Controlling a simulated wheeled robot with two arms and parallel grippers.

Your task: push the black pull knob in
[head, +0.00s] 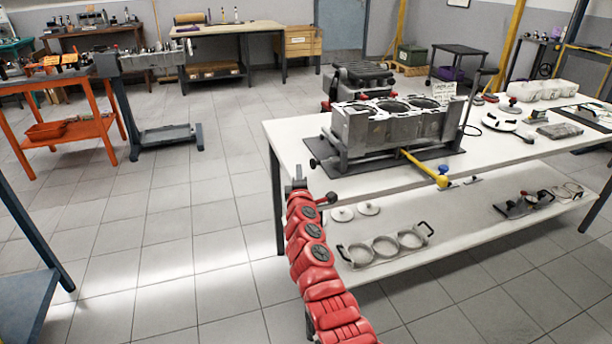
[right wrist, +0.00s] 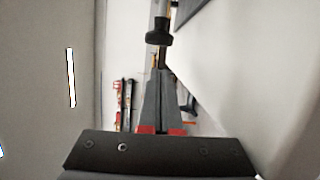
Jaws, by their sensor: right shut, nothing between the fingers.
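The black pull knob (head: 313,162) sticks out at the left end of the dark base plate (head: 345,168) under the grey engine block (head: 395,125). In the right wrist view the black knob (right wrist: 160,37) sits on a pale rod, just beyond my fingertips. My right gripper (head: 298,182) is at the end of the red arm, beside the table's left edge and left of and a little below the knob. Its fingers (right wrist: 160,75) are together and empty. I cannot tell whether they touch the knob. My left gripper is not in view.
The white table (head: 285,130) has its corner close to my right arm. Rings with black handles (head: 385,246) lie on the lower shelf.

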